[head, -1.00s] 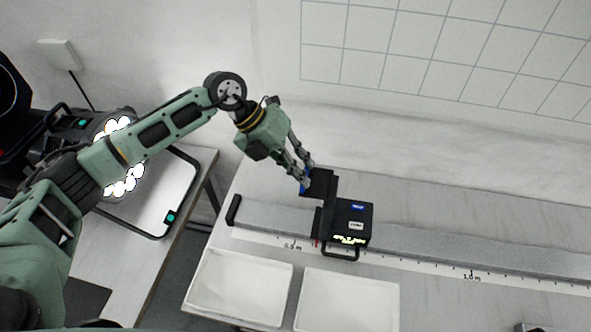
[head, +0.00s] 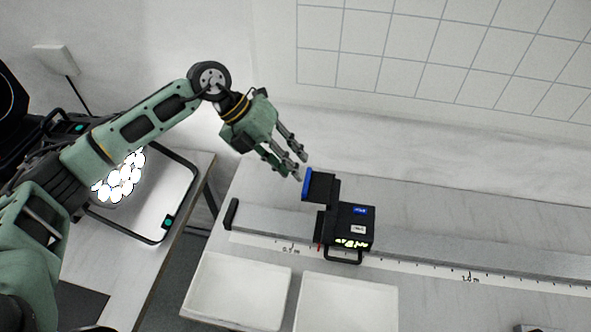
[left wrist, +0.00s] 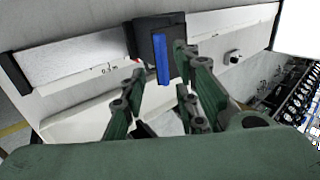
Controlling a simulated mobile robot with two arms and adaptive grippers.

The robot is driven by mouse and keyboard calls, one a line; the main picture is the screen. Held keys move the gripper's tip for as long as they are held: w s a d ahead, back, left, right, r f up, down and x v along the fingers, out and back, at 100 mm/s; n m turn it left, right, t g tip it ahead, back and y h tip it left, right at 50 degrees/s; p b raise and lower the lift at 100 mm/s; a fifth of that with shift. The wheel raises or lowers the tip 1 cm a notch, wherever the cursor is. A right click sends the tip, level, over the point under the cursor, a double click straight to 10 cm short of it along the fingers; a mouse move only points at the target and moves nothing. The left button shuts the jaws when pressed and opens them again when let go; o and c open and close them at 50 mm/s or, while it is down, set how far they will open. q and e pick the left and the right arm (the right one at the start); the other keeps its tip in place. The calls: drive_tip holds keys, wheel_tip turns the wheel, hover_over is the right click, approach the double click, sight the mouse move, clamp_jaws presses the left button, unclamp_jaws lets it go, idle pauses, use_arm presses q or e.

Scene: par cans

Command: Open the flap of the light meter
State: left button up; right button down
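The light meter (head: 348,222) is a black box on the rail, with a blue label, a white label and a lit yellow-green readout. Its black flap (head: 321,186) stands out from the box toward the back left, with a blue strip (head: 306,184) along its outer edge. The strip also shows upright in the left wrist view (left wrist: 162,60). My left gripper (head: 299,167) is open and empty, just behind and left of the flap, apart from it in the head view. In the left wrist view its fingers (left wrist: 160,60) are spread. My right gripper is not in view.
A long grey rail (head: 450,243) with a printed metre scale runs along the table. Two white trays (head: 240,288) (head: 348,304) stand in front of it. A lit lamp (head: 122,182) is on the left table, across a gap. Behind the rail, the table is clear.

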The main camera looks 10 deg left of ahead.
use_arm(q)
drive_tip(key=v, duration=0.8)
drive_tip(key=shift+a+r, duration=0.25)
